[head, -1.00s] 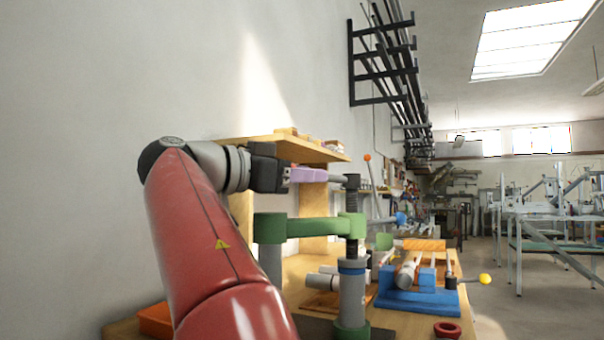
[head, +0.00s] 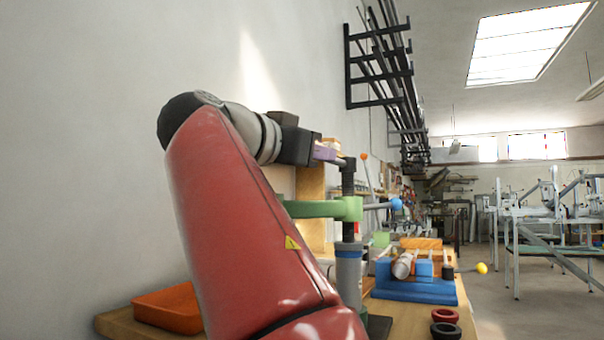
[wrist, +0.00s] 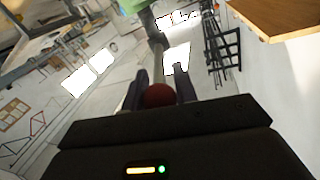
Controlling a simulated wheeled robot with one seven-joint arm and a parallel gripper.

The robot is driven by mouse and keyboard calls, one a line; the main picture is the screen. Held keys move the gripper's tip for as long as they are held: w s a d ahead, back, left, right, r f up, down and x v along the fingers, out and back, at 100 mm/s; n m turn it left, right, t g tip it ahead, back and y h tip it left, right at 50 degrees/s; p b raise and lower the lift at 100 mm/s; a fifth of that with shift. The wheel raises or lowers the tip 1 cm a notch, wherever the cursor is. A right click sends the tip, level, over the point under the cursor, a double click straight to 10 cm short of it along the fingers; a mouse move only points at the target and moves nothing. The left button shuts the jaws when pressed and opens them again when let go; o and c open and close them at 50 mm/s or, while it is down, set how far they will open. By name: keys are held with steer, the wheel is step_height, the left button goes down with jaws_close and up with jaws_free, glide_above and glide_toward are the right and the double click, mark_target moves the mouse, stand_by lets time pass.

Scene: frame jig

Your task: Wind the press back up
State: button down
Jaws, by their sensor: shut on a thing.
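The press is a green frame (head: 350,208) on a grey column (head: 349,270), with a black upright screw (head: 348,178). A grey handle bar (head: 341,161) joins the screw near its top. My gripper (head: 325,152), with purple fingers, is at the bar's near end, left of the screw. In the wrist view, the fingers sit either side of a dark red ball (wrist: 159,95) at the bar's end, shut on it. The bar runs from the ball to the screw. In the head view the ball is hidden by the fingers, and my arm covers part of the press.
An orange tray (head: 168,306) lies left on the wooden bench. A blue fixture (head: 415,290) and a lever with a yellow ball (head: 481,268) stand right of the press. Two small rings (head: 445,330) lie near the front edge. A wooden shelf (wrist: 280,20) is close in the wrist view.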

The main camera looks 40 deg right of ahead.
steer(key=shift+s+d+n+t, duration=0.1)
steer(key=shift+s+n+t, duration=0.2)
steer(key=shift+t, duration=0.3)
steer(key=c, duration=1.5)
jaws_free()
steer(key=shift+o, duration=0.2)
steer(key=v, duration=0.8)
